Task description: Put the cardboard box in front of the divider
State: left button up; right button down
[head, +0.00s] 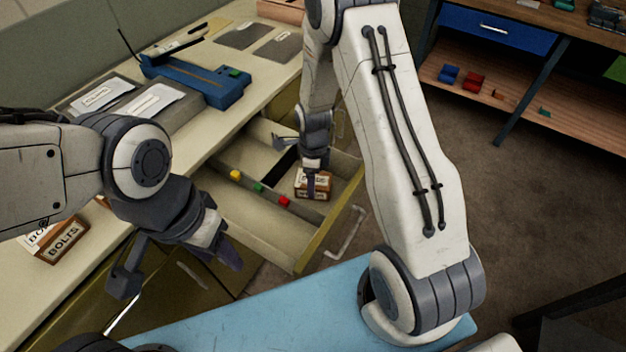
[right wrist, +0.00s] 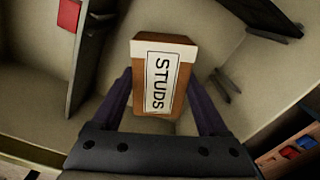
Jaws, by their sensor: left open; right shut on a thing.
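The cardboard box (head: 314,190) is small and brown with a white label, which reads STUDS in the right wrist view (right wrist: 162,83). My right gripper (head: 316,181) points down into the open drawer (head: 318,238) and is shut on the box. In the right wrist view the box sits between its two dark fingers (right wrist: 165,100). I cannot tell whether the box touches the drawer floor. My left gripper (head: 232,252) is open and empty, left of the drawer.
A BOLTS box (head: 60,240) and a blue tool (head: 200,80) are on the counter. The drawer's near-left compartment (head: 250,215) looks empty. A blue surface (head: 280,310) lies in front.

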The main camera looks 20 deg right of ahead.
jog(key=shift+f, duration=0.25)
jog(key=shift+f, duration=0.15)
grip_release()
